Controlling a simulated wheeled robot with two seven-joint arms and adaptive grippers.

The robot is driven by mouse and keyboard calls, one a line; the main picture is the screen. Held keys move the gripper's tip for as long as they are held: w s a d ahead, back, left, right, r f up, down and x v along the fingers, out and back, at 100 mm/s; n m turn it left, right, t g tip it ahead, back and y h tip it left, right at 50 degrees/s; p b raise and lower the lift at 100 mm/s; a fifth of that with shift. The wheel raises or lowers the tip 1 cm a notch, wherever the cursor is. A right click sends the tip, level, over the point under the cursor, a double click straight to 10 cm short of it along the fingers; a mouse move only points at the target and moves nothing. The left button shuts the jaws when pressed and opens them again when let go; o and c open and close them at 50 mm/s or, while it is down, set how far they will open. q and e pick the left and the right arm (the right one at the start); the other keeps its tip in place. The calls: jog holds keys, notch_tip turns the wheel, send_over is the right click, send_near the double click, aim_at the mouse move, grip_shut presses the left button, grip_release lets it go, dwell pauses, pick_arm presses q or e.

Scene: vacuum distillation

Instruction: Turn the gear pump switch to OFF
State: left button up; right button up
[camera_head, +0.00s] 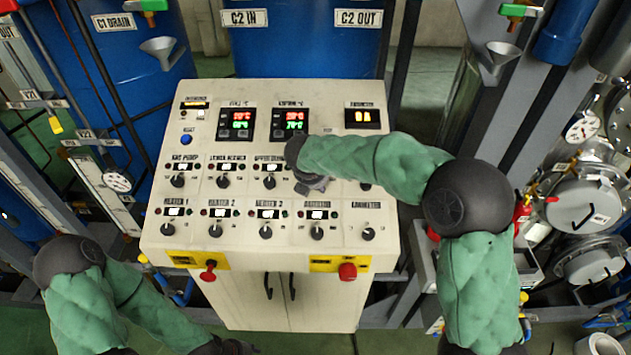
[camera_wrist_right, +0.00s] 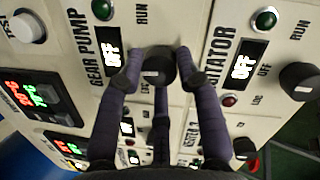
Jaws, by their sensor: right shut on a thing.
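The gear pump switch (camera_wrist_right: 157,62) is a dark round knob beside the GEAR PUMP label in the right wrist view. The display (camera_wrist_right: 112,50) next to it reads OFF. My right gripper (camera_wrist_right: 159,77) has its purple fingers around the knob and is shut on it. In the head view my right gripper (camera_head: 311,182) is at the panel and hides this switch. My left gripper (camera_head: 226,346) shows only as a dark part at the bottom edge, below the panel; its fingers cannot be made out.
The cream control panel (camera_head: 157,235) carries two rows of similar knobs. The agitator knob (camera_wrist_right: 299,80) is close to the right of my right gripper. A red button (camera_head: 347,271) and another red button (camera_head: 208,271) stick out from the panel's front.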

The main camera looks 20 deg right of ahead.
jog(key=shift+d, duration=0.25)
jog(key=o, duration=1.1)
jog(key=shift+d, duration=0.3)
jog(key=shift+a+r, duration=0.2)
jog(key=shift+a, duration=0.15)
jog(key=v, duration=1.1)
jog(key=shift+s+r, duration=0.15)
jog(key=shift+r, duration=0.05)
jog(key=shift+d, duration=0.15)
